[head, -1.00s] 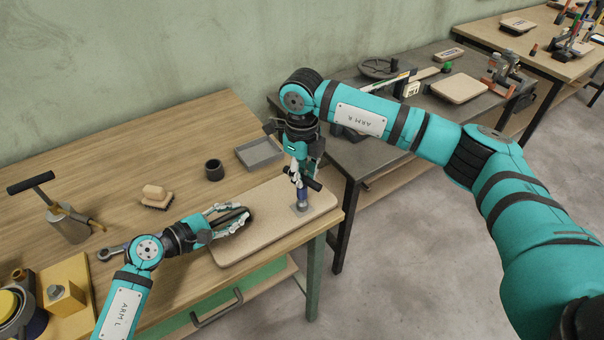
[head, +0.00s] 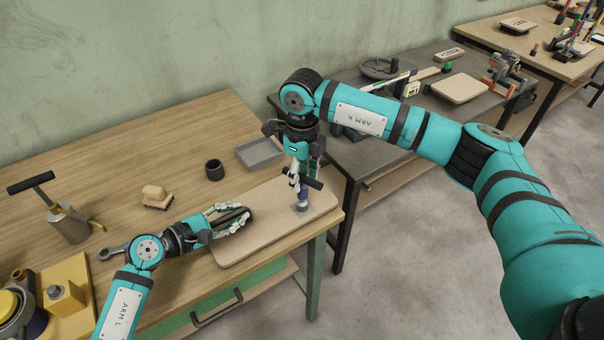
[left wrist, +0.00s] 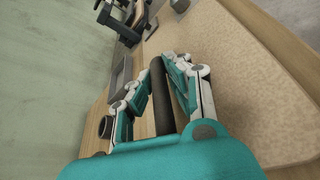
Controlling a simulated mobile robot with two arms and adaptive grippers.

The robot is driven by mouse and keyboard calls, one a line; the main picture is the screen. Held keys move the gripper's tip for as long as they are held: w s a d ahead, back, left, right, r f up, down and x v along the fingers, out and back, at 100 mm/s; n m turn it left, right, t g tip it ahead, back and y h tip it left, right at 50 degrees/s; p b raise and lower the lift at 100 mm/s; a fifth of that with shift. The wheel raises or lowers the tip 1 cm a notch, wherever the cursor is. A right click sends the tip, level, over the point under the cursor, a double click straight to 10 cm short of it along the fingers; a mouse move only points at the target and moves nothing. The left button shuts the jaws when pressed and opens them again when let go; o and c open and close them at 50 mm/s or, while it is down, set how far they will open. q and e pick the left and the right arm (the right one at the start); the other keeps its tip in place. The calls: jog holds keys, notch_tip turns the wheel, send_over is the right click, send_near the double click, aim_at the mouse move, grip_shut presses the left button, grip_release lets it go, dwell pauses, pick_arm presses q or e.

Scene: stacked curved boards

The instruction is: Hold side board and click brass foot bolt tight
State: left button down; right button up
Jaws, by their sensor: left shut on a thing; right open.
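The tan side board (head: 262,238) lies flat along the front right edge of the wooden bench; it also fills the right of the left wrist view (left wrist: 245,90). My left gripper (head: 236,219) is shut on a dark rounded bar (left wrist: 158,95) at the board's back left. The bar runs between its fingers. My right gripper (head: 296,181) is open, pointing down at a tool with a black cross handle (head: 315,184) and blue shaft. The tool stands upright on a small grey plate (head: 301,208) near the board's right end. The brass bolt itself is hidden under the tool.
A grey tray (head: 259,153), a black cup (head: 214,170) and a wooden brush (head: 156,196) sit behind the board. A wrench (head: 112,252) and yellow fixtures (head: 68,298) are at left. A dark bench (head: 380,155) stands to the right across a narrow gap.

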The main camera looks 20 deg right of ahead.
jog(key=shift+r, duration=3.55)
